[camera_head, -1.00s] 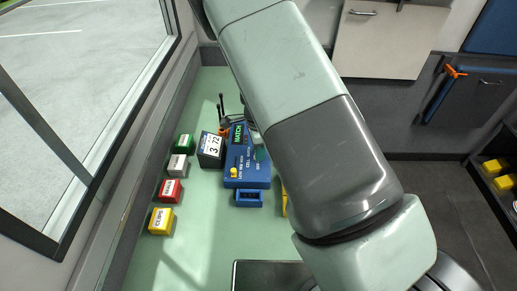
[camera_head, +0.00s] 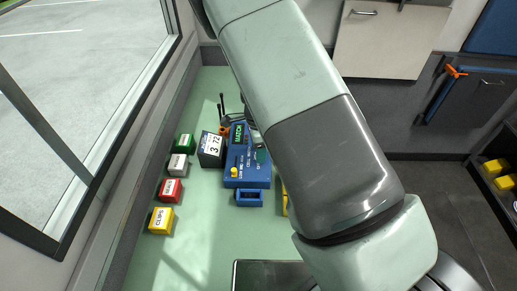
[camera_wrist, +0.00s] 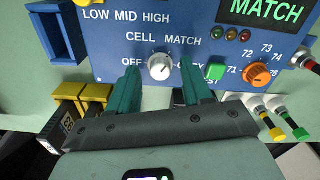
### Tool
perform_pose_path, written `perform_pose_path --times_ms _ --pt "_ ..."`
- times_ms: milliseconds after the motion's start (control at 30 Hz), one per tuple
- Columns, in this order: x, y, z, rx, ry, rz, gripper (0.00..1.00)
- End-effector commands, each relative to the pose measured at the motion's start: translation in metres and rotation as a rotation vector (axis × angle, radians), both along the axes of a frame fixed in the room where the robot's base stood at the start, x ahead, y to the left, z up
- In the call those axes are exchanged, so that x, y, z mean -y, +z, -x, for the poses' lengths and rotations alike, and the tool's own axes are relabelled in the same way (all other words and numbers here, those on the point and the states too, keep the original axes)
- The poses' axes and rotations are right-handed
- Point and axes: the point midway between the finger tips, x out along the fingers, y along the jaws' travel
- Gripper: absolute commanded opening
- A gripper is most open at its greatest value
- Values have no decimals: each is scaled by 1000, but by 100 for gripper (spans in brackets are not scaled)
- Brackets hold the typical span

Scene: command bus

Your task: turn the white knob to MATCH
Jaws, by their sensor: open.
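The white knob (camera_wrist: 160,66) is on the blue panel (camera_wrist: 110,62) in the wrist view, below the words CELL and MATCH. A thin mark shows at the knob's upper right, but I cannot tell its setting for sure. My gripper (camera_wrist: 158,78) is open, with one teal finger on each side of the knob. I cannot tell if the fingers touch it. A green display (camera_wrist: 265,10) reads MATCH. In the head view the blue unit (camera_head: 236,181) is partly hidden by my arm, and the knob and gripper are not clear there.
A green button (camera_wrist: 215,72) and an orange knob (camera_wrist: 258,75) sit right of the white knob. Plugs with yellow and green ends (camera_wrist: 277,133) are at lower right. Yellow blocks (camera_wrist: 95,92) are at left. A dark box (camera_head: 212,148) stands beside the unit.

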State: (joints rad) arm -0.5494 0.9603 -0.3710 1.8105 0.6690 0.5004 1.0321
Motion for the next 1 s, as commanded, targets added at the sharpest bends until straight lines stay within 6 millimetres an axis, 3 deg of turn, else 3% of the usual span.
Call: perform_pose_path --times_ms 533,700,1000 --pt "-1 94 0 2 1 -3 50" --pt "0 105 0 0 1 0 50" --pt "0 106 0 0 0 0 50"
